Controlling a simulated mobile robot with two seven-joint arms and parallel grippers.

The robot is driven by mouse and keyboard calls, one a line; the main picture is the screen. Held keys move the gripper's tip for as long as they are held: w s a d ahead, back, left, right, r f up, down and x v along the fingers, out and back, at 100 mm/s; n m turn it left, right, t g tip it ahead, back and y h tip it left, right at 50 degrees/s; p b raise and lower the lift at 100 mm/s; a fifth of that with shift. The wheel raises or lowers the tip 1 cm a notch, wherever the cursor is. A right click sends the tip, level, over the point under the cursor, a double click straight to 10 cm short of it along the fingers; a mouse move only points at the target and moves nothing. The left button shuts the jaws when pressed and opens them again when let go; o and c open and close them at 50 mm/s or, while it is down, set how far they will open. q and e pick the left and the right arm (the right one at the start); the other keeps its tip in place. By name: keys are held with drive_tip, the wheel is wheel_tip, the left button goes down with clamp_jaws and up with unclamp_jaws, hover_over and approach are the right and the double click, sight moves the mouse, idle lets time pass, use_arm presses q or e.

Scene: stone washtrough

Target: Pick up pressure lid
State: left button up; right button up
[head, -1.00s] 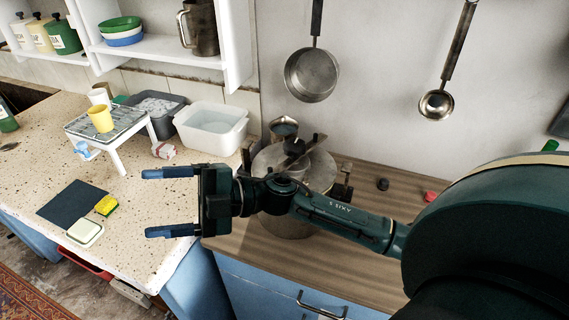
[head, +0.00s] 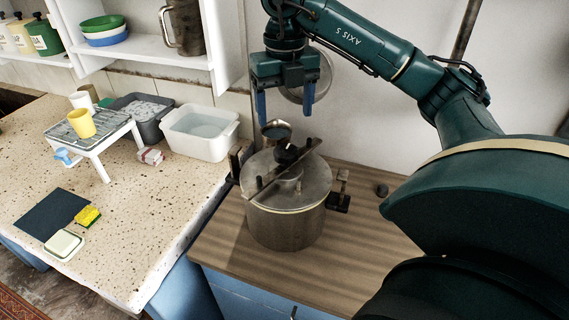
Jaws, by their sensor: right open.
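The pressure lid (head: 307,187) is a round grey metal disc with a bar across it and a black knob (head: 288,154) in the middle. It sits on a steel pot (head: 285,230) on the wooden counter. My right gripper (head: 285,115) points down with its two blue fingers spread. It is above and behind the lid, apart from it, with nothing between the fingers. My left gripper is not in view.
A wooden counter (head: 225,245) holds the pot, with dark fittings beside it. A pan (head: 318,75) hangs on the wall behind my gripper. A white basin (head: 200,132) and a grey tub stand to the left on the speckled counter (head: 150,215).

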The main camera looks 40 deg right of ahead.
hover_over(286, 150)
wheel_tip(286, 150, down, 4)
drive_tip(key=shift+w+f, duration=0.15)
drive_tip(key=shift+f, duration=0.1)
wheel_tip(286, 150, down, 6)
drive_tip(key=shift+r+p, duration=0.25)
drive_tip(key=shift+p, duration=0.2)
drive_tip(key=shift+f, duration=0.3)
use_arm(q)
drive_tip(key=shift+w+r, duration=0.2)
use_arm(e)
drive_tip(key=shift+c, duration=0.2)
drive_tip(key=c, duration=1)
clamp_jaws()
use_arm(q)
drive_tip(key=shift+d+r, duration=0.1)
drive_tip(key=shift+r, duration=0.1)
